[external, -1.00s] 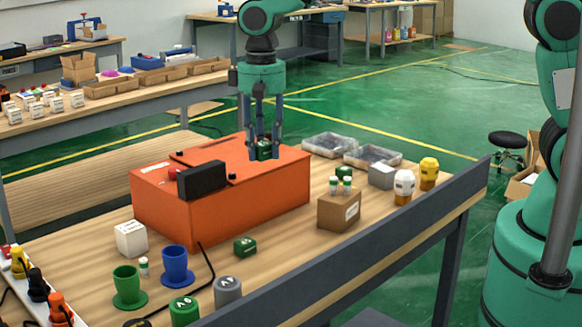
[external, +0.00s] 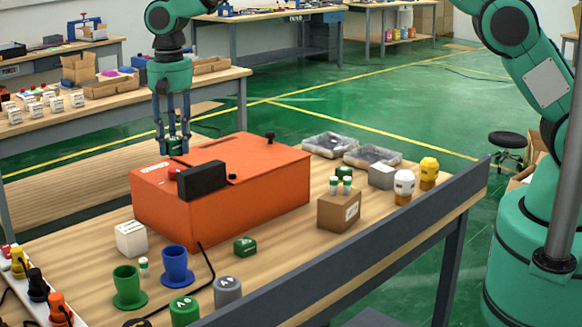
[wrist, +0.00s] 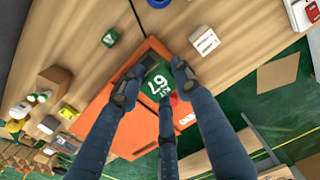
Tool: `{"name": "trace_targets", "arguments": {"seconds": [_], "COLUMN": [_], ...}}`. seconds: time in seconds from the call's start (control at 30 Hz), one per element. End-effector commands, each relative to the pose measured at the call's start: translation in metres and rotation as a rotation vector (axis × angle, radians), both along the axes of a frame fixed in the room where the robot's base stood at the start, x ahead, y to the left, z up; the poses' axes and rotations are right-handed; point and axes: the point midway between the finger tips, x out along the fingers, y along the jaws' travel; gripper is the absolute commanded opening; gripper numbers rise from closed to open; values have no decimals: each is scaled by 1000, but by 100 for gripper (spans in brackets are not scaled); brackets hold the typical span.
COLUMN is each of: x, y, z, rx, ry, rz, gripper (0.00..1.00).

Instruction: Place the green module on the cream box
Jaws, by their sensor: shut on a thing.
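My gripper (external: 172,148) is shut on a green module (external: 175,145) and holds it in the air by the back left of the orange box. In the wrist view the green module (wrist: 157,88) shows a white "67" between the fingers (wrist: 153,84). The cream box (external: 131,238), a small pale cube with print, stands on the table in front of the orange box's left end. It also shows in the wrist view (wrist: 204,41), up and right of the held module and apart from it.
The orange box (external: 270,197) with a black block (external: 202,180) on top fills the table's middle. Another green cube (external: 245,246), a green cup (external: 128,287) and a blue cup (external: 175,265) stand in front. A brown carton (external: 338,211) stands to the right.

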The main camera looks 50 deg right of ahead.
Motion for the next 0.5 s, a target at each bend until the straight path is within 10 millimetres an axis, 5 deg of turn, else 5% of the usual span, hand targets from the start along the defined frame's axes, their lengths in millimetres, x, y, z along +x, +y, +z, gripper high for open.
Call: {"name": "trace_targets", "arguments": {"seconds": [0.5], "x": [58], "y": [59], "z": [-17], "rx": [0], "ry": [1], "rz": [18], "gripper": [7]}}
